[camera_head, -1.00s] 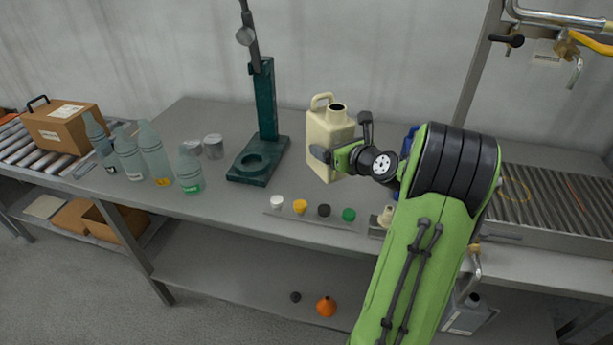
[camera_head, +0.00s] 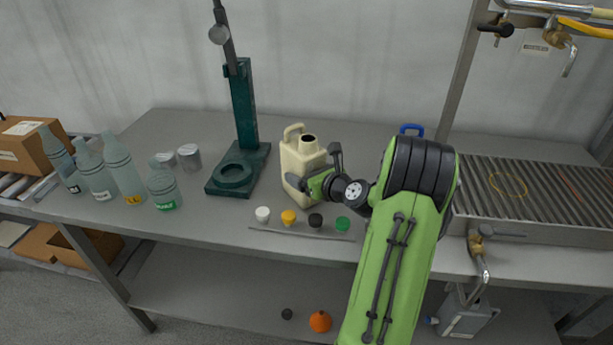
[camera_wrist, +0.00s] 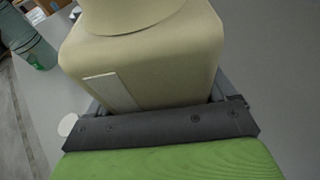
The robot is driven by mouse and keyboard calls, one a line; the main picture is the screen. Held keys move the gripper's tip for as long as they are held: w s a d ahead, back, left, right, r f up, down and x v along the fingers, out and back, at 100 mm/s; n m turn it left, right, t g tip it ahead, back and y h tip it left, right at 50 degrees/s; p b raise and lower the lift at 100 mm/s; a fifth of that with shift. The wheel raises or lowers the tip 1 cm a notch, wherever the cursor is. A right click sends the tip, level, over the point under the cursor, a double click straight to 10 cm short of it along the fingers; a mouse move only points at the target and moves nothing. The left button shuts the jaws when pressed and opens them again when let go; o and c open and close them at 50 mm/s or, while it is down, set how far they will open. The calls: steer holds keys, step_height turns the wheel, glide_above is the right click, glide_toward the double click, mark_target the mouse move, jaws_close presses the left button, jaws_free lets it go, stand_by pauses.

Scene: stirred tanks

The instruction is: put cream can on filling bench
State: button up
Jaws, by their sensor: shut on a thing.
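The cream can (camera_head: 302,160) has a handle and an open dark mouth on top. It is upright over the middle of the grey filling bench (camera_head: 350,136), right of the green stand. My gripper (camera_head: 316,172) is shut on the can's body from the right and front. In the wrist view the can (camera_wrist: 150,65) fills the upper middle between the dark jaws of my gripper (camera_wrist: 160,120), with a pale label on its near face. The can's base is partly hidden by the gripper, so I cannot tell whether it touches the bench.
Several caps (camera_head: 288,217) lie in a row at the bench's front edge. The green stand (camera_head: 247,120) and several bottles (camera_head: 122,168) are to the left. A ribbed grating (camera_head: 540,190) is on the right. A blue handle (camera_head: 411,128) shows behind my arm. Bare bench lies behind the can.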

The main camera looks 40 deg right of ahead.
steer(key=o, duration=1.6)
